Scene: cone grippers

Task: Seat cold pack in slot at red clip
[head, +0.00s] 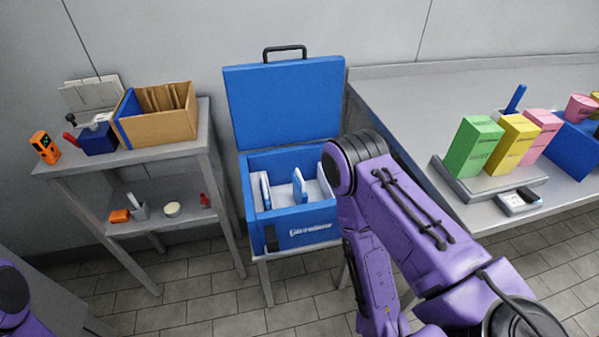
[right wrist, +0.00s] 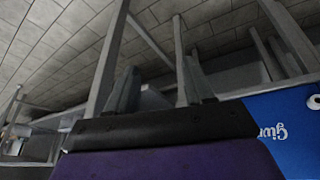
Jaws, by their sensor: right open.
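The blue cooler box (head: 262,229) stands open on a low stand in the head view, its lid (head: 284,100) raised at the back. Inside are white slabs that look like cold packs: one at the left wall (head: 265,190) and one upright near the middle (head: 299,187). My arm hides the box's right part. I cannot make out a red clip on the box. In the right wrist view my right gripper (right wrist: 160,92) is open, with nothing between its fingers, beside the cooler's blue front (right wrist: 285,125). My left gripper is out of view.
A grey shelf (head: 150,152) at left holds a cardboard box (head: 160,122), an orange device (head: 45,147) and small items, some red. The right steel table (head: 420,110) carries green, yellow and pink cartons (head: 474,147). A white-and-dark device (head: 518,200) lies near its front edge.

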